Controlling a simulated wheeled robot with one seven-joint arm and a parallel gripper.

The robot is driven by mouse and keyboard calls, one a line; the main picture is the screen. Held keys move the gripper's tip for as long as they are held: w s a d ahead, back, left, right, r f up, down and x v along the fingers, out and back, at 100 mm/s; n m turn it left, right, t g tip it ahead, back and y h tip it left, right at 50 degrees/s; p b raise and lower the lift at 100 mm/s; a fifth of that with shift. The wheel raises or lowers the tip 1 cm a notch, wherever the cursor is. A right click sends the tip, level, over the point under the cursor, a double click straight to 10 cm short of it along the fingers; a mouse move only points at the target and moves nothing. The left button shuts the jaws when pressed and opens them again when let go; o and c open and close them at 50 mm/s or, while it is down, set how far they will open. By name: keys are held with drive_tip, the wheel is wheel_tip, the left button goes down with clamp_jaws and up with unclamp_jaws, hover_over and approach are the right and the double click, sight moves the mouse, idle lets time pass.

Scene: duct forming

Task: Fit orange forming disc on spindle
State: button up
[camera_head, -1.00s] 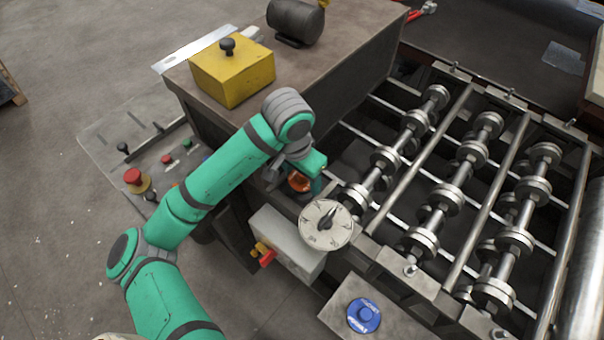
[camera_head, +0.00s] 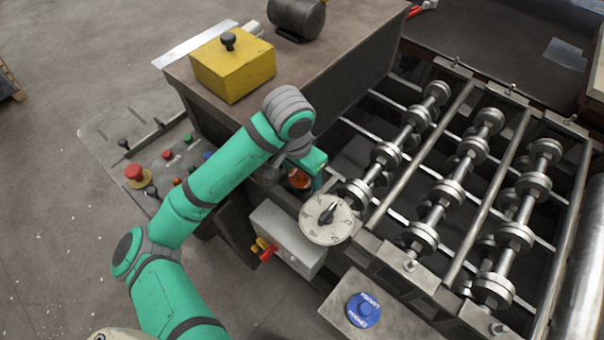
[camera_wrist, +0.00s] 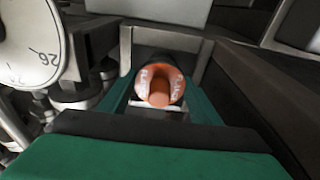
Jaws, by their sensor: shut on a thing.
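The orange forming disc (camera_wrist: 160,84) has pale lettering on its face and a round knob or hub in the middle. It sits between the fingers of my gripper (camera_wrist: 158,108), which is shut on it. In the head view the disc (camera_head: 299,178) shows as a small orange patch at my gripper (camera_head: 302,172), close behind the white dial. The spindle cannot be told apart in the wrist view. In the head view, whether the disc touches a spindle is hidden by my wrist and the dial.
The white numbered dial (camera_head: 326,219) stands close beside my gripper, above a grey box (camera_head: 285,241). Rows of steel rollers (camera_head: 447,192) fill the right. A blue disc (camera_head: 363,309) lies on a front plate. A yellow box (camera_head: 232,66) sits on the brown cabinet behind.

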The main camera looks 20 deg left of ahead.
drive_tip(key=shift+f, duration=0.2)
drive_tip(key=shift+w+f, duration=0.15)
drive_tip(key=shift+f, duration=0.15)
drive_tip(key=shift+a+f, duration=0.1)
idle(0.4)
drive_tip(key=shift+s+a, duration=0.15)
drive_tip(key=shift+s, duration=0.1)
drive_tip(key=shift+w+f, duration=0.25)
drive_tip(key=shift+f, duration=0.35)
idle(0.6)
drive_tip(key=shift+d, duration=0.2)
drive_tip(key=o, duration=1.5)
drive_tip(key=shift+c, duration=0.2)
